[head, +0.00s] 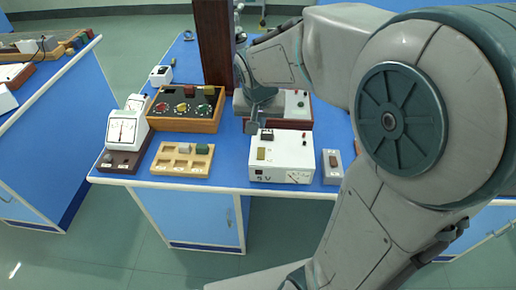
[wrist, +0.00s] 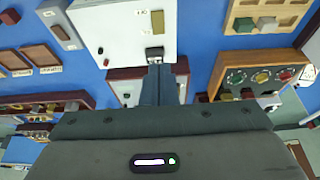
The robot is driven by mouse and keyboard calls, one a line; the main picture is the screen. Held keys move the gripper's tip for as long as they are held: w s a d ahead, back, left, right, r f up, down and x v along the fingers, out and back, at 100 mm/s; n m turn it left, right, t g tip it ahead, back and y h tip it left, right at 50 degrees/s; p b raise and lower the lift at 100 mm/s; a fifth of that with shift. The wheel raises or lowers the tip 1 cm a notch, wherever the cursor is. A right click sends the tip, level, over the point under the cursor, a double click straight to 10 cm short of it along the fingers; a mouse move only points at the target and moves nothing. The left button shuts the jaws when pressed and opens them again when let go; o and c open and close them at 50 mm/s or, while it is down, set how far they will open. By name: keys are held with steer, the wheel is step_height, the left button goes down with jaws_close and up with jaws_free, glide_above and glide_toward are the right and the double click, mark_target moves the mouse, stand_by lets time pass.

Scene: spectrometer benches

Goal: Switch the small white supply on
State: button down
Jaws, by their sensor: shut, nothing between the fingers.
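A white supply box marked 5 V (head: 294,148) stands at the front middle of the blue bench. It has a dark switch (head: 267,134) at its back left, a yellowish part on top and a meter at its front right. My gripper (head: 256,127) is shut and empty, pointing down at the box's back edge by the switch. In the wrist view the white box (wrist: 112,28) is at the top, and my closed fingertips (wrist: 160,68) are right beside its switch (wrist: 155,52). I cannot tell whether they touch it, or the switch's position.
A red-based instrument (head: 296,123) stands close behind the supply. A grey switch box (head: 332,172) is to its right. A wooden tray (head: 160,160), a wooden-framed board (head: 182,124) and a white meter (head: 124,127) are to the left. A brown column (head: 213,45) rises behind.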

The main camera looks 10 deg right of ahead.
mark_target(261, 149)
steer(key=shift+d+f, duration=0.1)
stand_by(0.3)
steer(key=x, duration=0.4)
steer(key=p+x, duration=0.1)
steer(key=x, duration=0.8)
steer(key=shift+s+f, duration=0.2)
steer(key=shift+f, duration=0.25)
steer(key=shift+p, duration=0.35)
